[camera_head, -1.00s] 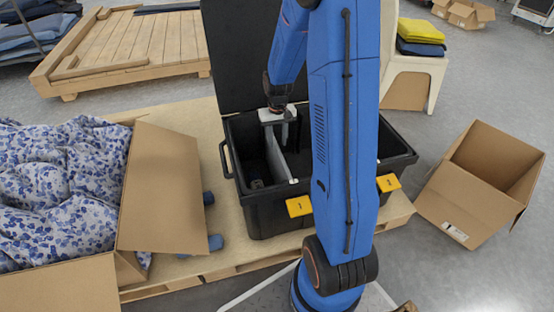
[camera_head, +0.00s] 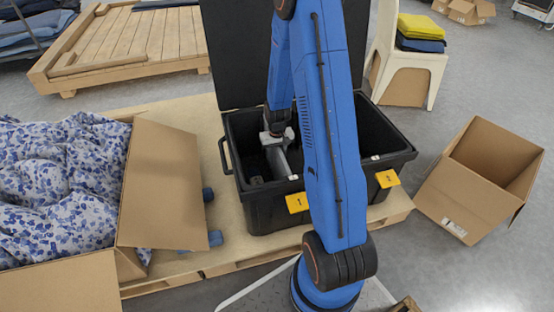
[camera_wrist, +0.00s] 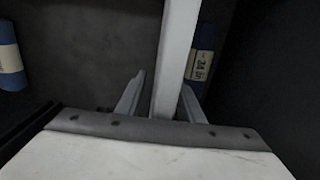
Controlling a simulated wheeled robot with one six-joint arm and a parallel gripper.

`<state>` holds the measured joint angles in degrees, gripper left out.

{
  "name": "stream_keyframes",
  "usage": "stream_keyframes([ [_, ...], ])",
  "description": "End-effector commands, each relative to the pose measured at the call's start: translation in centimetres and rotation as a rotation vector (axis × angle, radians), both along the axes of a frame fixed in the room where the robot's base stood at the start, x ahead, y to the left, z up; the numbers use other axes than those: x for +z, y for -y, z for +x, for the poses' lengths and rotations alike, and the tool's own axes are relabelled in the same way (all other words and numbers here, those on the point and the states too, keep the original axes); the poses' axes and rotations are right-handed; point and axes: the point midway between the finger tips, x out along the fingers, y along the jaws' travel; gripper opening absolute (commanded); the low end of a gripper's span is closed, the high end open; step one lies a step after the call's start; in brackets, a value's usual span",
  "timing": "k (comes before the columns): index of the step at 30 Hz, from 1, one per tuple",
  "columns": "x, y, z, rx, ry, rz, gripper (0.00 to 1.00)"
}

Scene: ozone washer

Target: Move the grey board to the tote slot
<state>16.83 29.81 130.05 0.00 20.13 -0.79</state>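The black tote (camera_head: 262,215) stands open on the pallet, with yellow tags 1 (camera_head: 297,202) and 2 (camera_head: 387,179) on its front. The grey board (camera_head: 282,163) stands on edge inside the tote's left part, partly hidden by my gripper and arm. My gripper (camera_head: 276,144) is low in the tote, over the board. In the wrist view the board (camera_wrist: 178,55) runs between the fingers of my gripper (camera_wrist: 162,84). The fingers are apart, with a visible gap on the left; the right finger is close to the board. Whether the board touches the tote floor is hidden.
Blue rolls (camera_wrist: 10,55) lie on both sides of the board in the wrist view; the right one (camera_wrist: 203,58) has a label. A cardboard box (camera_head: 165,185) with patterned cloth stands left of the tote. An open empty box (camera_head: 480,180) is on the floor right.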

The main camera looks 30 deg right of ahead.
Motion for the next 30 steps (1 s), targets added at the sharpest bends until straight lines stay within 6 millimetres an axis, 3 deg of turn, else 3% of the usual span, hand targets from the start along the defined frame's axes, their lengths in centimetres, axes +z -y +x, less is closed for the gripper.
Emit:
stream_keyframes([
  [9,-0.2,0.0,0.0,0.000,0.000,0.000,0.32],
  [13,-0.2,0.0,0.0,0.000,0.000,0.000,0.01],
  [20,0.0,0.0,0.0,0.000,0.001,0.000,0.00],
  [30,2.7,0.0,0.1,0.000,0.002,-0.001,0.00],
])
